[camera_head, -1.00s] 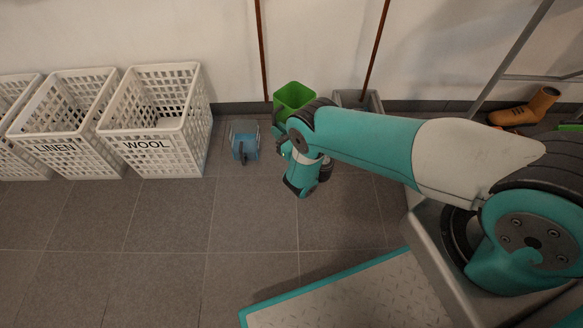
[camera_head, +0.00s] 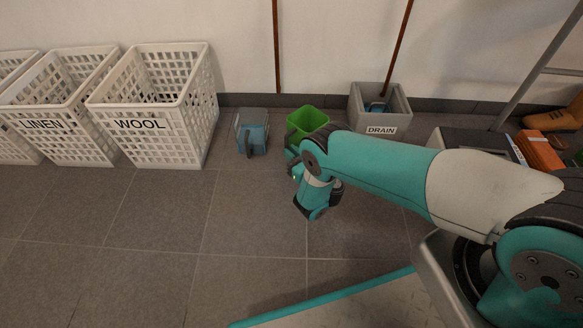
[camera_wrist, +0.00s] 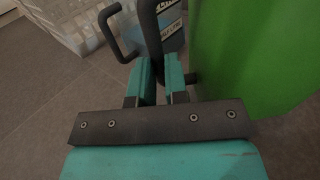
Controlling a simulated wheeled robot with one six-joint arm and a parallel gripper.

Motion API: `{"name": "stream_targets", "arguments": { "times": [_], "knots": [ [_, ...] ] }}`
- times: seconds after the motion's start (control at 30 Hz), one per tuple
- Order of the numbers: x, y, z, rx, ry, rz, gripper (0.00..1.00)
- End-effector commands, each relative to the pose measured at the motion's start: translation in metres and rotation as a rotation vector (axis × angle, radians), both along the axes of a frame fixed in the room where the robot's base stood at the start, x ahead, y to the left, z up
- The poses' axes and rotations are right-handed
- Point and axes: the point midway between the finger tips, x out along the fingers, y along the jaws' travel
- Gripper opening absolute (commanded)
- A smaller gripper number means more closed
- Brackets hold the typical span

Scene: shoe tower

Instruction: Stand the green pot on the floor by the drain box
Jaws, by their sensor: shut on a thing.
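The green pot (camera_head: 307,119) is upright in the head view, left of the grey drain box (camera_head: 380,129) with a gap between them. My arm hides its lower part, so I cannot tell whether its base touches the floor. In the wrist view the pot's green wall (camera_wrist: 250,55) fills the right side. My gripper (camera_wrist: 161,68) is shut on the pot's dark handle (camera_wrist: 150,30), beside the wall. In the head view the jaws are mostly hidden behind my wrist.
A blue-grey jug (camera_head: 252,133) stands left of the pot; it also shows in the wrist view (camera_wrist: 172,25). White WOOL (camera_head: 150,125) and LINEN (camera_head: 45,125) baskets stand further left. Brown poles lean on the wall. Boots (camera_head: 555,118) lie far right. Floor in front is clear.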

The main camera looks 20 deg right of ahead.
Motion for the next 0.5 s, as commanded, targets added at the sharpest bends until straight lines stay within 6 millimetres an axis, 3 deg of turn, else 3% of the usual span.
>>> {"name": "stream_targets", "arguments": {
  "times": [0.23, 0.5],
  "knots": [
    [0.0, 0.0, -0.037, 0.0, 0.0, 0.0, 0.0],
    [0.0, 0.0, -0.038, 0.0, 0.0, 0.0, 0.0]
  ]
}}
